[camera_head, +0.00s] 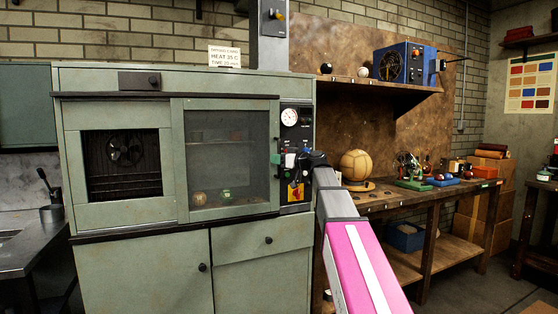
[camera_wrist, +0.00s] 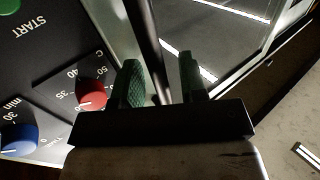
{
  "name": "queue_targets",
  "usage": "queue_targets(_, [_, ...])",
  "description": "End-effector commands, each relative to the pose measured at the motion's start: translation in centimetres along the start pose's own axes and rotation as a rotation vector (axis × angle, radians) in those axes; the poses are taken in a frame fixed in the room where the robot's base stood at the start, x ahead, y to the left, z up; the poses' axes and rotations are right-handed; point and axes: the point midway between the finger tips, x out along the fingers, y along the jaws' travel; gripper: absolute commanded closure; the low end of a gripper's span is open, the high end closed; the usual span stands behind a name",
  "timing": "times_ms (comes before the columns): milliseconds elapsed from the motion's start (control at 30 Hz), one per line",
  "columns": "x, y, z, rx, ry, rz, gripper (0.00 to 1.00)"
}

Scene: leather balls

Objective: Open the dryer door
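The dryer is a sage-green cabinet with a glass-windowed door (camera_head: 228,152), which looks closed in the head view. A dark vertical bar, seemingly its handle (camera_head: 274,125), runs along the door's right edge. My gripper (camera_head: 283,160) is at that edge, in front of the control panel, partly hidden by my wrist. In the wrist view my gripper (camera_wrist: 160,82) has its two green fingers apart. The dark handle bar (camera_wrist: 150,45) passes between them, with visible gaps; I cannot tell whether either finger touches it. The door glass (camera_wrist: 225,45) lies to the right.
The control panel with a red knob (camera_wrist: 91,93) and blue knob (camera_wrist: 19,138) is close left of the fingers. A workbench (camera_head: 400,202) with balls and tools stands right of the dryer, under a shelf (camera_head: 385,90). Balls lie behind the door glass.

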Motion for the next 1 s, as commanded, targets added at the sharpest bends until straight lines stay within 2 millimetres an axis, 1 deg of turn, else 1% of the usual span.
queue_targets(100, [0.0, 0.0, 0.0, 0.0, 0.0, 0.0, 0.62])
queue_targets(133, [0.0, 0.0, 0.0, 0.0, 0.0, 0.0, 0.68])
queue_targets(167, [0.0, 0.0, 0.0, 0.0, 0.0, 0.0, 0.78])
queue_targets(200, [0.0, 0.0, 0.0, 0.0, 0.0, 0.0, 0.91])
queue_targets(233, [0.0, 0.0, 0.0, 0.0, 0.0, 0.0, 1.0])
queue_targets(467, [0.0, -0.2, 0.0, 0.0, 0.0, 0.0, 1.0])
queue_targets(567, [0.4, -0.8, 0.0, 0.0, 0.0, -0.001, 1.0])
queue_targets(633, [0.8, -1.5, 0.0, 0.0, 0.0, -0.002, 1.0])
queue_targets(767, [2.3, -3.8, 0.0, 0.0, 0.0, -0.004, 1.0])
queue_targets(867, [3.8, -6.2, 0.0, -0.001, 0.0, -0.005, 1.0])
queue_targets(1000, [6.3, -9.9, 0.1, -0.001, 0.0, -0.006, 1.0])
